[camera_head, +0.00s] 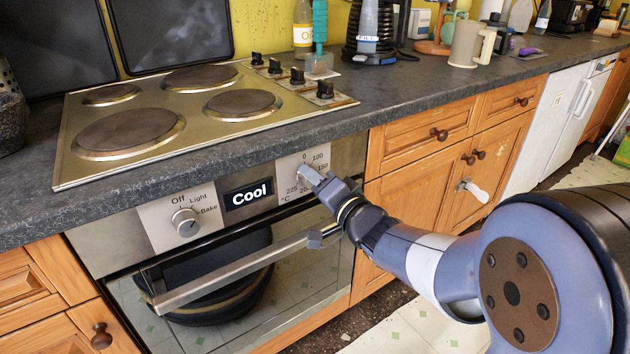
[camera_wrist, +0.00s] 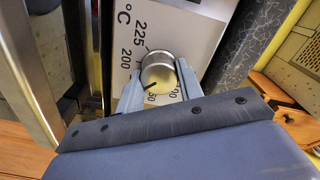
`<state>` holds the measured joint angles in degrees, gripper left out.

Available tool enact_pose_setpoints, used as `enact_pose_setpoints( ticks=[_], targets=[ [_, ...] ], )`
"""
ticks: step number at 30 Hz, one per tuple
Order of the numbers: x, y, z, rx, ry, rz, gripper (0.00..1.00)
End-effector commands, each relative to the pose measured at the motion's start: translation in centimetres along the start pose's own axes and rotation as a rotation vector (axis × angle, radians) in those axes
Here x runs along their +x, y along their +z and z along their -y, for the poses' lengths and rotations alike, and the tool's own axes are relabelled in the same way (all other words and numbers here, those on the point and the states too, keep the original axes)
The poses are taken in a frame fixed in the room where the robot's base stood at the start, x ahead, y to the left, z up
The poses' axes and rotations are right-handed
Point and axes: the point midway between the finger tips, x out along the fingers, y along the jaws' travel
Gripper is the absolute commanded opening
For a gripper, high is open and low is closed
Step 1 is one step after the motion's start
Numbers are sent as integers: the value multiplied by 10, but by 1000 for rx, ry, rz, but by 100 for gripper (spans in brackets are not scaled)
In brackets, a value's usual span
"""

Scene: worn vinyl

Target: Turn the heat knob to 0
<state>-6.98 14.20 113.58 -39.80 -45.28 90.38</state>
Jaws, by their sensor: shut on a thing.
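The heat knob (camera_wrist: 158,70) is a round silver knob on a pale dial plate (camera_head: 288,167) marked 0, 100, 150, 200, 225 and °C. My gripper (camera_head: 312,177) reaches it from the lower right in the head view and hides most of the knob there. In the wrist view, the two fingers of my gripper (camera_wrist: 158,82) stand on either side of the knob and are shut on it. The dark mark on the knob's rim points roughly toward the partly hidden 150. The 0 is not visible in the wrist view.
The oven door handle (camera_head: 240,270) runs just below my gripper. The counter edge (camera_head: 400,112) and hob (camera_head: 180,110) lie above.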

Motion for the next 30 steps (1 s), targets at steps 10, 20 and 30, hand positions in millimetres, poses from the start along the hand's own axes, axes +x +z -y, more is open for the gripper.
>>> enact_pose_setpoints(
  ticks=[10,20,30],
  targets=[
    [0,0,0,-15,1,0,12],
    [0,0,-1,-175,1,0,12],
    [0,1,-1,-489,2,0,12]
  ],
)
